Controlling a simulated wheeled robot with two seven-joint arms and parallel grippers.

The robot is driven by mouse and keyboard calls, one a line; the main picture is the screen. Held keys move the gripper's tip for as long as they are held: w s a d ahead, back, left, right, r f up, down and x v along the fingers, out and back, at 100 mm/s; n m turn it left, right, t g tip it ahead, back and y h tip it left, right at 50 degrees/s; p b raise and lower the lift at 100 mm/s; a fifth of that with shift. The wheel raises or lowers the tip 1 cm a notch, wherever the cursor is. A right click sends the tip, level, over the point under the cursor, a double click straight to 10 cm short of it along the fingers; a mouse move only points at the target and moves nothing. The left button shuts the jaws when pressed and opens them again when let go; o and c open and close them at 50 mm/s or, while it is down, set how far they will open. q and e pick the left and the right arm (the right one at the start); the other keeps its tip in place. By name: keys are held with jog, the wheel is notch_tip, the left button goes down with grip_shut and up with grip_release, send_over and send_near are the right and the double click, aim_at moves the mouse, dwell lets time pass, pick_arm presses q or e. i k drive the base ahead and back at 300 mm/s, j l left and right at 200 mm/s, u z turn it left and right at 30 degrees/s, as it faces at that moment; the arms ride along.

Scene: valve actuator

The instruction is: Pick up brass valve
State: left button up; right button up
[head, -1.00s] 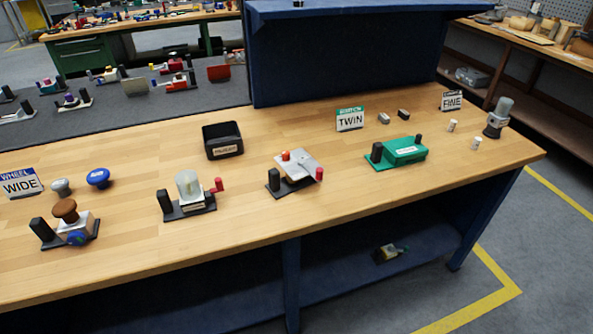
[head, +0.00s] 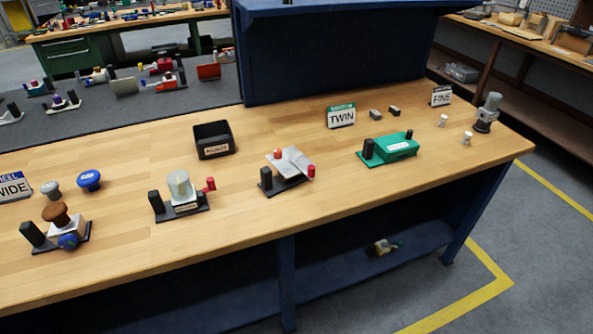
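A small yellowish, brass-like piece with a dark end and a touch of green (head: 383,247) lies on the blue lower shelf (head: 340,274) under the workbench. It may be the brass valve, but it is too small and shaded to be sure. No other thing in view looks clearly like a brass valve. Neither of my grippers shows in the head view.
The wooden bench top (head: 330,205) above the shelf holds several fixtures, including a green one (head: 392,147), a grey one with red knobs (head: 287,168) and a black bin (head: 213,140). A blue leg (head: 287,285) stands left of the piece. Open floor lies right.

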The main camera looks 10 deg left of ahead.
aim_at(288, 176)
jog(key=i+l+u, duration=0.25)
jog(key=i+u, duration=0.15)
jog(key=i+l+u, duration=0.75)
jog(key=k+l, duration=0.05)
jog(key=k, duration=0.05)
